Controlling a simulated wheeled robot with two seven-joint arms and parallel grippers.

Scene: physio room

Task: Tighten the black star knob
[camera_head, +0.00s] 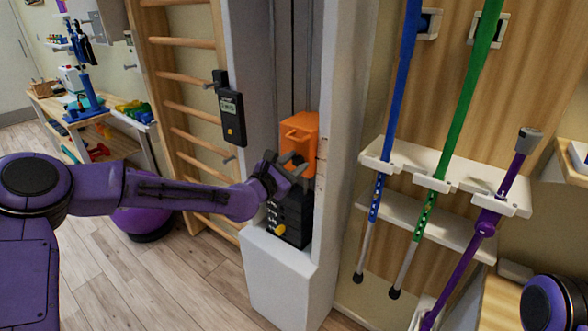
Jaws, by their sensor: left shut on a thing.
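My left arm reaches in from the left to a white upright column. My left gripper (293,168) is at the lower front of an orange carriage (304,130) on that column. Its fingers are shut on the black star knob, which is largely hidden by the gripper, so its turn cannot be told. The orange carriage has a handle loop on its front, above the gripper. My right gripper is not in view.
A black weight stack (293,218) with a yellow pin (279,230) sits just below the gripper. Wooden wall bars (183,75) and a black handheld device (232,118) are to the left. A white rack (446,173) holding coloured poles stands right.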

